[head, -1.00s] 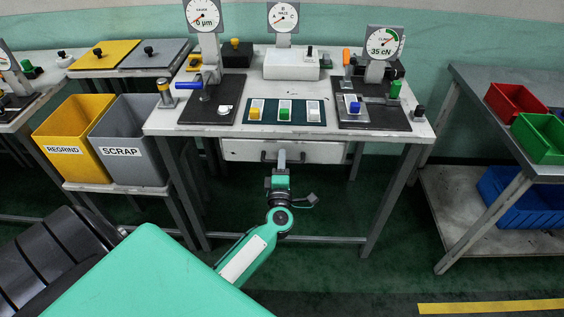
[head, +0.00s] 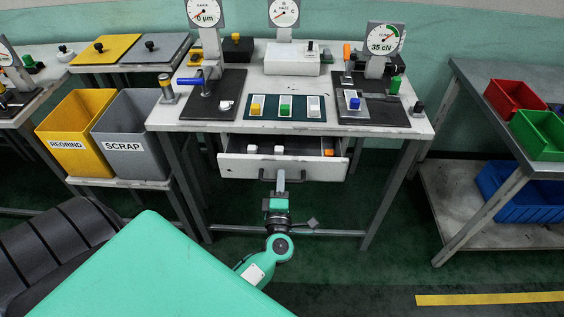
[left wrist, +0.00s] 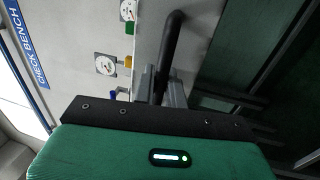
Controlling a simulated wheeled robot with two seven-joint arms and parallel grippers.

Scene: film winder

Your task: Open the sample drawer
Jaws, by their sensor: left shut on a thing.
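The sample drawer (head: 240,166) under the check bench is pulled partly out, with its white front toward me. Inside it are small white pieces (head: 279,150) and an orange piece (head: 328,152). My left gripper (head: 281,181) is shut on the dark bar handle (head: 266,178) at the middle of the drawer front. In the left wrist view the handle (left wrist: 174,45) runs between the fingers of my gripper (left wrist: 160,88). The right gripper is not in view.
The bench top (head: 170,118) carries gauges, dark fixture plates and small coloured samples. The yellow REGRIND bin (head: 72,125) and grey SCRAP bin (head: 125,125) stand to the left. A metal rack (head: 455,190) with red, green and blue trays stands at right. Floor is clear below the drawer.

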